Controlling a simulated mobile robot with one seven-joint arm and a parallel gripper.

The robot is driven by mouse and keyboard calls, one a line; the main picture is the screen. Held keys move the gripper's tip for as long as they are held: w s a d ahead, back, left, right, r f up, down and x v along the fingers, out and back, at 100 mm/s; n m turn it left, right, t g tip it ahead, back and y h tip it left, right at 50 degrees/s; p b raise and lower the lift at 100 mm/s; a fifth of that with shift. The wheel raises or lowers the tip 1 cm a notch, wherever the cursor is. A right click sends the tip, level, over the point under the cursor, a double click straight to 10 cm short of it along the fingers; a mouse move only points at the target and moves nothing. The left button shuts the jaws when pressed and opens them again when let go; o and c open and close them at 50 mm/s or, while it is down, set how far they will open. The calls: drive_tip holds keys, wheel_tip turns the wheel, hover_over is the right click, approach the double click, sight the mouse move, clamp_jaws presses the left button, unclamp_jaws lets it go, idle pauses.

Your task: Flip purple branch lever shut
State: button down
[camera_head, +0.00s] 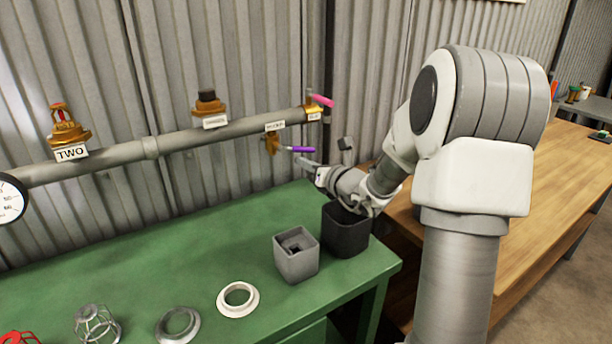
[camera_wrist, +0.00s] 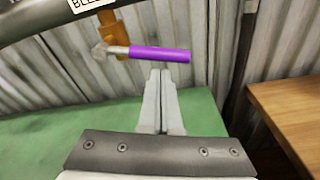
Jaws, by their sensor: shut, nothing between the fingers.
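The purple branch lever (camera_head: 302,149) sticks out to the right from a brass valve (camera_head: 272,145) that hangs below the grey pipe. In the wrist view the purple lever (camera_wrist: 160,54) lies nearly level, crosswise to the pipe's drop, with its silver pivot at the left on the brass valve body (camera_wrist: 110,40). My gripper (camera_wrist: 161,74) is shut and empty, its fingertips just below the lever's purple grip in the picture. Whether they touch it I cannot tell. In the head view my gripper (camera_head: 308,164) is beside the lever's lower right.
The grey pipe (camera_head: 180,141) runs along the corrugated wall, with a pink lever (camera_head: 322,100) at its right end. Below, the green bench (camera_head: 140,248) bears a dark bin (camera_head: 345,238), a grey box (camera_head: 296,262) and several rings. A wooden table (camera_head: 560,190) stands at right.

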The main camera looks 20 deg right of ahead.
sight(307, 150)
drive_tip(key=shift+s+d+r, duration=0.1)
drive_tip(key=shift+d+r, duration=0.05)
drive_tip(key=shift+r, duration=0.2)
drive_tip(key=shift+d+r+n+b, duration=0.25)
drive_tip(key=shift+r+n+b, duration=0.3)
drive_tip(key=shift+n+b, duration=0.4)
drive_tip(key=shift+d+r+n+b, duration=0.2)
drive_tip(key=shift+r+n+b, duration=0.45)
drive_tip(key=shift+b, duration=0.45)
drive_tip(key=shift+f, duration=0.1)
